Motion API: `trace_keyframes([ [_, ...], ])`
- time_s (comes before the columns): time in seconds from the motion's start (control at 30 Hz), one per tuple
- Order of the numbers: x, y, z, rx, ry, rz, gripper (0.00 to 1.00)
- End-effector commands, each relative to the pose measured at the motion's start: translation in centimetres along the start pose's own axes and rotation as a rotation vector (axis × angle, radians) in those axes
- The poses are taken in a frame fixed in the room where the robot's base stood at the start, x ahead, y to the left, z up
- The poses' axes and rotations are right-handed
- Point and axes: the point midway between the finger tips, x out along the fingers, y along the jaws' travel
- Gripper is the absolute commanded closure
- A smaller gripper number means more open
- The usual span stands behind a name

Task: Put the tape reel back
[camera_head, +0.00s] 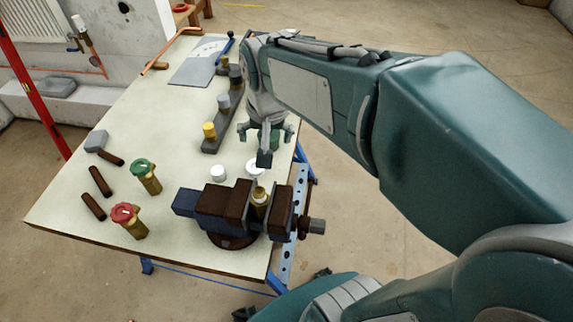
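Two small white round pieces stand on the pale worktop. One is a short white cylinder (218,172) behind the vise; the other, a white reel-like piece (255,168), lies just right of it. I cannot tell for sure which is the tape reel. My gripper (266,143) points down above the right edge of the worktop, just beyond the right white piece. Its fingers are spread, and I see nothing held between them. The front finger partly covers that white piece in the picture.
A vise (228,206) holding a brass fitting stands at the near right edge. A grey rack (222,122) with several fittings lies left of my gripper. Red-handled (127,219) and green-handled (146,176) valves and a mallet (101,145) are on the left. The worktop's middle is clear.

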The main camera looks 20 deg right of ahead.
Motion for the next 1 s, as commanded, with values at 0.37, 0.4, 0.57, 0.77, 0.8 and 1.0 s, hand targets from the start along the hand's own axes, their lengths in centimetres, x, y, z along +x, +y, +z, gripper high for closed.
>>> trace_keyframes([
  [0.37,-4.0,3.3,7.8,-0.331,0.209,-0.05,0.0],
  [0.4,-4.1,3.5,8.3,-0.354,0.223,-0.05,0.0],
  [0.57,-4.2,3.9,9.2,-0.397,0.247,-0.05,0.0],
  [0.77,-4.2,3.9,9.2,-0.399,0.247,-0.05,0.0],
  [0.8,-4.2,3.9,9.2,-0.399,0.247,-0.05,0.0],
  [1.0,-4.2,3.9,9.1,-0.398,0.247,-0.05,0.0],
])
